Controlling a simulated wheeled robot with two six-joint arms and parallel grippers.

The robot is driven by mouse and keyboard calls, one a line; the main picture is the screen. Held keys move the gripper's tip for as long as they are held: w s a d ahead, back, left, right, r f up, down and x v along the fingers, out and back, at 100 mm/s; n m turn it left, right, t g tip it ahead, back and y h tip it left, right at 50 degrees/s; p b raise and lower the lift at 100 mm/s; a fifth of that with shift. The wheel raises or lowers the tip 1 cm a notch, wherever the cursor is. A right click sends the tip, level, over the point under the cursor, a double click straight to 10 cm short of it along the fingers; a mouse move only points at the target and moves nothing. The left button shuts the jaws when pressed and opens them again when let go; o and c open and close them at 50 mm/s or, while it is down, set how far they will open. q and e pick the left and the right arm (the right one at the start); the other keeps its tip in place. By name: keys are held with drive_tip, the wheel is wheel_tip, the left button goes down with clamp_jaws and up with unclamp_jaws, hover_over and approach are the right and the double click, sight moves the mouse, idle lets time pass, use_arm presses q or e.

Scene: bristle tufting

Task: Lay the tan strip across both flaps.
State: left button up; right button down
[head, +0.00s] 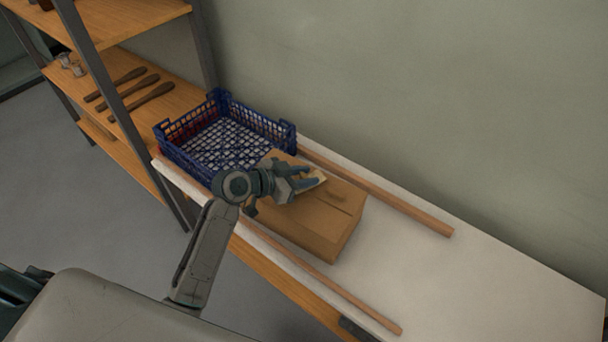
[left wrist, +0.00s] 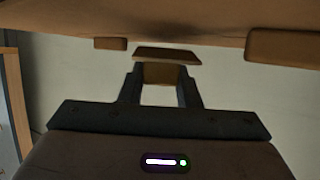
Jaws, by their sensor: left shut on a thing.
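A closed cardboard box (head: 318,222) stands on the white bench top, with a dark seam between its top flaps. My left gripper (head: 308,178) is over the far-left part of the box top, shut on a small pale tan strip (head: 320,180). In the left wrist view the strip (left wrist: 166,54) sits between the fingertips of my left gripper (left wrist: 162,84), with the box (left wrist: 190,16) close beyond it. I cannot tell whether the strip touches the flaps. The gripper hides part of the box top. My right gripper is not in view.
A blue crate (head: 166,148) stands left of the box. Wooden rails run along the bench, one behind the box (head: 400,206) and one in front (head: 345,295). The bench top (head: 500,270) is clear to the right. Shelves (head: 135,65) with brown-handled tools stand at the left.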

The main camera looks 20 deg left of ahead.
use_arm(q)
drive_tip(key=shift+f+b, duration=0.5)
drive_tip(key=shift+f, duration=0.1)
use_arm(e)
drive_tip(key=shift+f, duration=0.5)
use_arm(q)
drive_tip(key=o, duration=1)
drive_tip(key=p+v, duration=0.3)
drive_tip(key=v, duration=0.7)
drive_tip(key=shift+s+a+r, duration=0.15)
drive_tip(key=shift+s+a, duration=0.1)
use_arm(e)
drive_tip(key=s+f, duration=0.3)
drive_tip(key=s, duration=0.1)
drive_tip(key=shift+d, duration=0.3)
